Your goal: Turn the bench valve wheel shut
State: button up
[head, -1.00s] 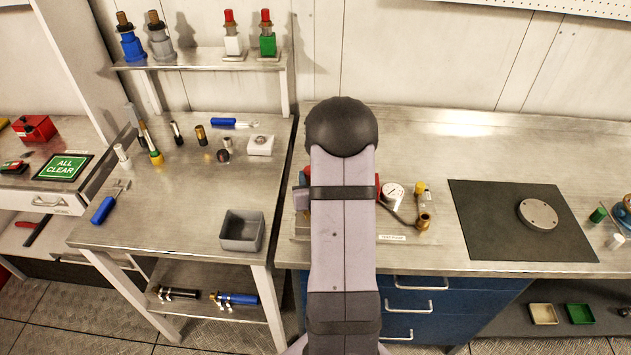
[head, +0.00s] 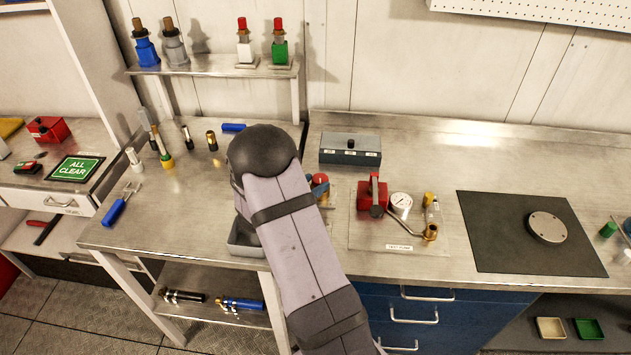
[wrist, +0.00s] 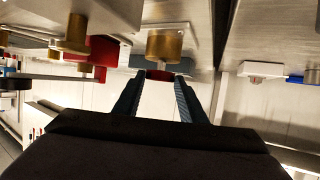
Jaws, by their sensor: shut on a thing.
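The bench valve wheel is small and red and shows at the right edge of my arm in the head view (head: 320,180). Most of the valve around it is hidden by my arm there. In the wrist view my gripper (wrist: 160,78) has its two dark blue fingers closed in on the red wheel (wrist: 159,74), which sits between the fingertips. A brass cylindrical part (wrist: 166,46) on a pale plate adjoins the wheel. How far the wheel is turned cannot be made out.
A red pump (head: 372,195) with a lever, a gauge (head: 401,203) and a brass fitting stand just right of the valve. A dark grey box (head: 350,148) is behind. A grey bin (head: 243,236) is partly hidden by my arm. A black mat (head: 500,255) lies right.

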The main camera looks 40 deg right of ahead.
jog(key=shift+w+r+m+g+h+p, duration=0.1)
jog(key=shift+w+m+g+h+p, duration=0.15)
jog(key=shift+m+g, duration=0.25)
jog(key=shift+w+r+m+g+h+p, duration=0.1)
jog(key=shift+m+g+p, duration=0.2)
jog(key=shift+m+g, duration=0.15)
jog(key=shift+g, duration=0.25)
jog(key=o, duration=1.1)
jog(key=shift+f, duration=0.1)
jog(key=shift+c, duration=0.2)
jog(key=shift+a, duration=0.15)
jog(key=shift+a, duration=0.2)
jog(key=b+v, duration=0.2)
jog(key=v, duration=0.4)
jog(key=shift+s+a+r, duration=0.2)
jog(key=shift+a+r, duration=0.1)
